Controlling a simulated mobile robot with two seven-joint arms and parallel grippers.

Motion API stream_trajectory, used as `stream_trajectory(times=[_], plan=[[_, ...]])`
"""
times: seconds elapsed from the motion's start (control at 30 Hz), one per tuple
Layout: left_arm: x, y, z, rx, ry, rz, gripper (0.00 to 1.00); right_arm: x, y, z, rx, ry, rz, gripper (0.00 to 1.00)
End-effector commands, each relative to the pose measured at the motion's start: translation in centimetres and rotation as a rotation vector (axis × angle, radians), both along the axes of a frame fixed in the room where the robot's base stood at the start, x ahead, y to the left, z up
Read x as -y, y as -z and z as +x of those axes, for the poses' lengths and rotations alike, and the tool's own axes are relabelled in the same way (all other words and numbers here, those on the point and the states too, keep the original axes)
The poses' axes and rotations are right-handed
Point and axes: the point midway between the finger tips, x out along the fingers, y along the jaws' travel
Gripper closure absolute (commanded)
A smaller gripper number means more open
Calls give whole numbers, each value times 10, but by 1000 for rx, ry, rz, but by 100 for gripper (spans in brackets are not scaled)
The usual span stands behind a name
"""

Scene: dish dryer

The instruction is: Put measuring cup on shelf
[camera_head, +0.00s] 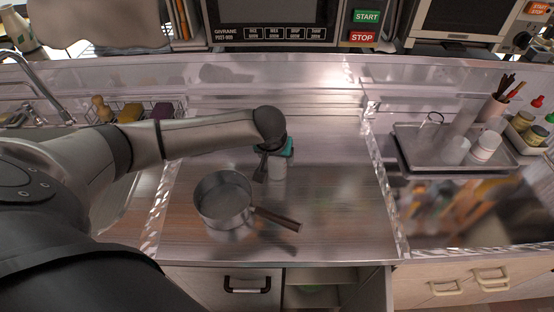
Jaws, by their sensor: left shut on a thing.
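My left gripper (264,172) reaches in over the counter from the left and points down. It is shut on a small pale, clear cup, apparently the measuring cup (278,170), just behind the pot. A teal part shows beside the wrist; the arm partly hides it, and whether it belongs to the cup is unclear. I cannot tell if the cup touches the counter. An open shelf space (322,276) shows below the counter front. A higher shelf at the back bears the microwaves. My right gripper is not in view.
A metal pot (222,196) with a wooden handle stands in front of the gripper. A grey tray (408,152) with clear and white cups is at right. Microwaves (276,34) line the back. The counter right of the pot (340,205) is clear.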

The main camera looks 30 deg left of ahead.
Motion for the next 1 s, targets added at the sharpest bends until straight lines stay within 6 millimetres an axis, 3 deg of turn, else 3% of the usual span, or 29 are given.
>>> stream_trajectory(times=[0.37,0.4,0.6,1.0], plan=[[0,4,0,2,1,-1,96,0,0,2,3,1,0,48],[0,3,1,2,0,0,23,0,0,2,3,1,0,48],[0,3,1,2,0,0,0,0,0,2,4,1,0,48],[1,-7,-2,2,1,0,0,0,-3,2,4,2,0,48]])
